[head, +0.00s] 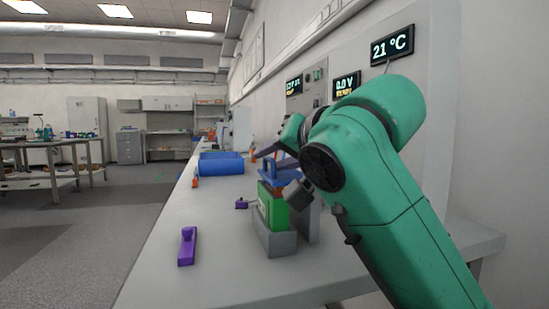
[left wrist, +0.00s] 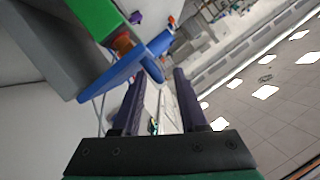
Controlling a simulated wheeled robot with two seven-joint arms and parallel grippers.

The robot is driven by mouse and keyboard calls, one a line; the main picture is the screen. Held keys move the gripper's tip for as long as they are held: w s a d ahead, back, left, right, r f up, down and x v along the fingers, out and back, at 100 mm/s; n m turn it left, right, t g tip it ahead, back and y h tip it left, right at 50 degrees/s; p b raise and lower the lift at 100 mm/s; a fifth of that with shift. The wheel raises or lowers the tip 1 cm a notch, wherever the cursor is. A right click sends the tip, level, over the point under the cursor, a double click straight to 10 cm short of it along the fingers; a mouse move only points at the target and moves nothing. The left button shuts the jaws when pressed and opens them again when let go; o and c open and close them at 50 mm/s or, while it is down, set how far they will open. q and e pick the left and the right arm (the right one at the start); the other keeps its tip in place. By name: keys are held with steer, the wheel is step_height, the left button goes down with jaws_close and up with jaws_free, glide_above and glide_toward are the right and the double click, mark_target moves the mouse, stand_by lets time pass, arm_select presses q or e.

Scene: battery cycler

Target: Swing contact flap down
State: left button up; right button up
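The battery cycler's green block (head: 276,208) stands in a grey holder (head: 274,243) on the bench. The blue contact flap (head: 284,180) is raised above it, with an orange part beneath. My left gripper (head: 268,152) is at the flap, partly hidden by my green arm. In the left wrist view, my left gripper (left wrist: 160,76) has its dark fingers apart; I cannot tell whether they touch the flap. My right gripper is not in view.
A purple part (head: 187,248) lies at the bench's left side, with a smaller purple piece (head: 242,203) near the holder. A blue object (head: 221,164) lies farther back. Wall displays (head: 392,48) are at right.

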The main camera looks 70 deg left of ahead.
arm_select(q)
steer(key=p+v, duration=0.2)
steer(key=v, duration=1.2)
steer(key=shift+d, duration=0.35)
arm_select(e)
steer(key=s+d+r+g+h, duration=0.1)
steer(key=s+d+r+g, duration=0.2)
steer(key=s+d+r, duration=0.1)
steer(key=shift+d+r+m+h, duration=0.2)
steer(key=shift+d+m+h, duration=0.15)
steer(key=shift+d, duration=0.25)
